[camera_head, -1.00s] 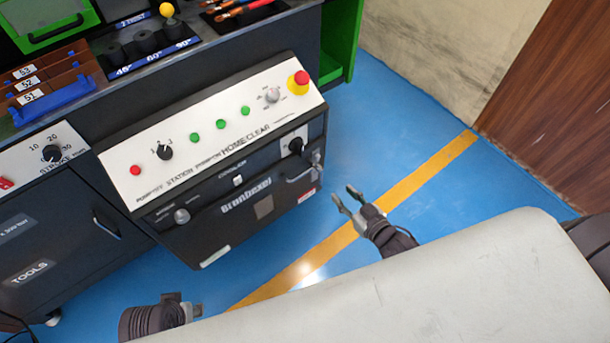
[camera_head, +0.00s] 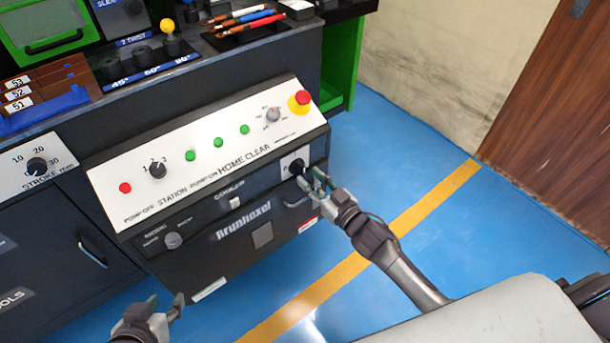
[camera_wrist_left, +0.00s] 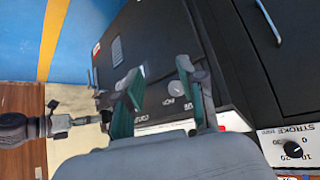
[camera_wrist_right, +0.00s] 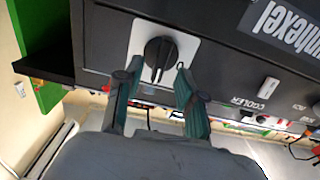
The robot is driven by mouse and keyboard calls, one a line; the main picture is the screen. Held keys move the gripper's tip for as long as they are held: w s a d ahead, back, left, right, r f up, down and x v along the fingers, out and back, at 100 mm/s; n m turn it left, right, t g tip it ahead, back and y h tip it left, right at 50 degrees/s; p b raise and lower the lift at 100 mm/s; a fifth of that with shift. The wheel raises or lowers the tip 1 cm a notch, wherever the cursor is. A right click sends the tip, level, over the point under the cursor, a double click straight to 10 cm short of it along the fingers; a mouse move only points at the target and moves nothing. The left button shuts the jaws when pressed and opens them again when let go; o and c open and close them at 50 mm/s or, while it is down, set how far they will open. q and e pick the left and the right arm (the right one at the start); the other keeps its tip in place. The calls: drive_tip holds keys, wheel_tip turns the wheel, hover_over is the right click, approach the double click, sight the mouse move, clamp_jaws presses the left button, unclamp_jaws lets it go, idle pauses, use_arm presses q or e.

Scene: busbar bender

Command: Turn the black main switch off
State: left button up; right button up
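The black main switch (camera_head: 296,167) is a round knob on a white plate at the right end of the control box's dark front. In the right wrist view the knob (camera_wrist_right: 159,54) lies just beyond the fingertips, between their lines. My right gripper (camera_head: 316,183) is open in front of it; its fingers (camera_wrist_right: 153,82) straddle the space before the knob and look empty. My left gripper (camera_head: 168,306) is low at the left, in front of the box. In the left wrist view its fingers (camera_wrist_left: 157,75) are apart with nothing between them.
The control box (camera_head: 215,260) has a sloped white panel (camera_head: 205,170) with green buttons, a red button, a station knob and a red emergency stop (camera_head: 302,98) above the switch. Blue floor (camera_head: 400,150) to the right is clear.

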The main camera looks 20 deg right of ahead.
sight(304, 173)
drive_tip(key=shift+x, duration=1.55)
use_arm(q)
drive_tip(key=w+r+t, duration=0.1)
drive_tip(key=w+d+r+t, duration=0.1)
drive_tip(key=shift+w+h, duration=0.3)
use_arm(e)
clamp_jaws()
